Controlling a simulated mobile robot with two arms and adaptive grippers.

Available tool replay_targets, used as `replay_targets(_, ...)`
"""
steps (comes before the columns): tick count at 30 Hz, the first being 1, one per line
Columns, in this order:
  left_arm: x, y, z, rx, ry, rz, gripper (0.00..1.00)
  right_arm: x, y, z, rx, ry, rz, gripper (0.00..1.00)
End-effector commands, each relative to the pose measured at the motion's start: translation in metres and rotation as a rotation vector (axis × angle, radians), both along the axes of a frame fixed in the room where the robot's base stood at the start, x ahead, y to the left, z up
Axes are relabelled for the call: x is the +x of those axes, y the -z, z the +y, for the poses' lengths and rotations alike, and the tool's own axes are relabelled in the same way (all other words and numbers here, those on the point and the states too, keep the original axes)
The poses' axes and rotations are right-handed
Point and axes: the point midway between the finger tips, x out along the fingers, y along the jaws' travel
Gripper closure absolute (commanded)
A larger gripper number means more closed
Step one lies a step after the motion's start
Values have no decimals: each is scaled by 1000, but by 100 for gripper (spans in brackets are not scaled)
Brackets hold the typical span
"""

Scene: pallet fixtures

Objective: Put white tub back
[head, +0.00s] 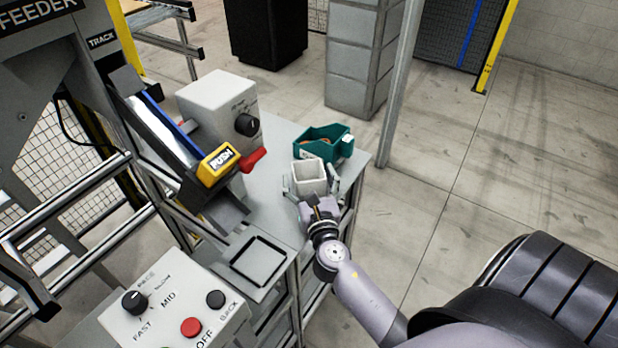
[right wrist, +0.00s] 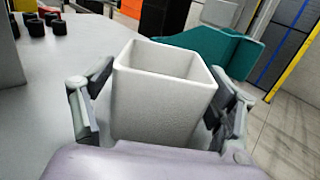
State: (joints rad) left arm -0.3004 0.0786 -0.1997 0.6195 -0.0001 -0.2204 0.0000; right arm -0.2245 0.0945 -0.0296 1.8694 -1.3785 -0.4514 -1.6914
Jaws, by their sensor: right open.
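The white tub (head: 309,178) stands upright on the grey table near its right edge, in front of the teal bin. In the right wrist view the tub (right wrist: 165,95) looks empty and sits between the fingers. My right gripper (head: 312,186) is open around the tub, with one finger on each side. In the right wrist view a gap shows at the left finger; the right finger (right wrist: 228,118) is close to the tub's side, and I cannot tell whether it touches. My left gripper is in neither view.
A teal bin (head: 318,136) with something brown inside stands behind the tub. A grey control box (head: 217,105) and the feeder track with a yellow PUSH block (head: 218,165) are to the left. A black square outline (head: 259,261) marks the table's front. A button panel (head: 175,310) is nearer.

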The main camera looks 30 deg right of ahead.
Motion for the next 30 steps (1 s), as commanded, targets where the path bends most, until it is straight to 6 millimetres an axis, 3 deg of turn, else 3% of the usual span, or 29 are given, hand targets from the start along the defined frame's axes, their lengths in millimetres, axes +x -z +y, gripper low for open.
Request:
replay_targets(1, 0, 2, 0, 0, 0, 0, 100, -4, 17, 3, 5, -4, 31, 19)
replay_targets(7, 0, 2, 0, 0, 0, 0, 100, -3, 18, 3, 7, -5, 32, 19)
replay_targets(14, 0, -15, 1, 1, 1, 0, 100, -4, -1, 4, 8, -5, 31, 19)
replay_targets(16, 0, -3, 1, 1, 1, -1, 100, -18, 9, 10, 8, -6, 33, 19)
replay_targets(24, 1, 13, 1, 2, 1, -2, 100, -75, 6, 32, 7, -4, 26, 19)
replay_targets(30, 1, 22, 1, 2, 1, -2, 100, -103, 2, 43, 3, -2, 23, 19)
